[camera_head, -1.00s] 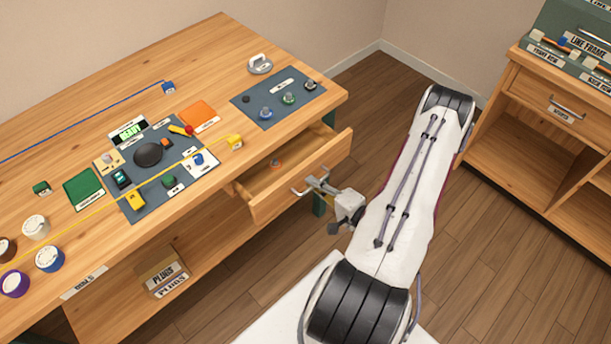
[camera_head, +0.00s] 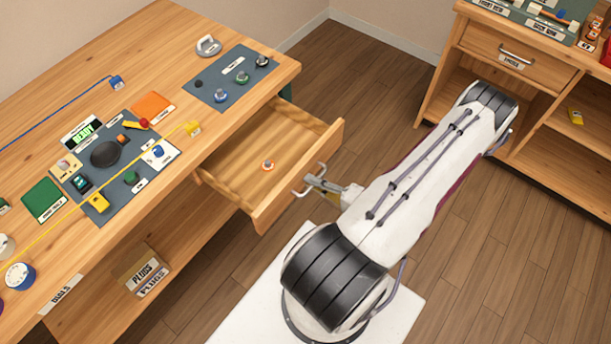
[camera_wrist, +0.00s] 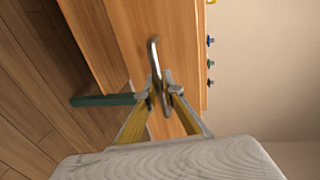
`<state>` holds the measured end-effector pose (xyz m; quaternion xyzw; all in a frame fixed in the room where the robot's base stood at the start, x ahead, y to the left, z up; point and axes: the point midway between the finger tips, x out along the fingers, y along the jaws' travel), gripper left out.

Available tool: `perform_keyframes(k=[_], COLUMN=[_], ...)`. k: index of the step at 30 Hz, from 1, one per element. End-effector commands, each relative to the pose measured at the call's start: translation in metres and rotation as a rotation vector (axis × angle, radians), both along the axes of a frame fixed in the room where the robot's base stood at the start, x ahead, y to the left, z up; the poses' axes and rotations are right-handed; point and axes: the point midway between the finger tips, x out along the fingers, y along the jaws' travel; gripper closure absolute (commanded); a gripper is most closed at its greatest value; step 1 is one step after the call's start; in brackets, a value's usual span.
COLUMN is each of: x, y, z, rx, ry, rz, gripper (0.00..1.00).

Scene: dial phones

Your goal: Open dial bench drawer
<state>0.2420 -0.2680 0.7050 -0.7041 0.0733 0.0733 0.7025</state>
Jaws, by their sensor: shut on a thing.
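The dial bench drawer (camera_head: 228,193) is pulled well out from under the bench top at its right end. A small orange and white round item (camera_head: 268,166) lies inside on the drawer floor. The drawer's metal bar handle (camera_head: 304,190) is on its front face, and it also shows in the wrist view (camera_wrist: 154,58). My gripper (camera_head: 314,181) is at the handle. In the wrist view my gripper's fingertips (camera_wrist: 159,92) are closed around the handle bar. The fingers hide part of the handle.
The dial bench (camera_head: 170,50) carries a blue-grey mat (camera_head: 203,82) with knobs, a dial board (camera_head: 74,188) and cables. A plugs box (camera_head: 146,270) sits on its lower shelf. A second cabinet with a drawer (camera_head: 517,62) stands at the right. Wood floor (camera_head: 365,90) lies between them.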

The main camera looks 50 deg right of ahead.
Motion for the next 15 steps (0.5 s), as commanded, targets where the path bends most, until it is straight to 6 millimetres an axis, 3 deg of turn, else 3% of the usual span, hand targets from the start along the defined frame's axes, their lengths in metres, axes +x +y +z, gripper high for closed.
perform_keyframes(k=[15], x=[-0.012], y=[-0.0013], z=[0.0005], rx=[-0.001], ry=[-0.001], rz=[-0.002], gripper=[1.0])
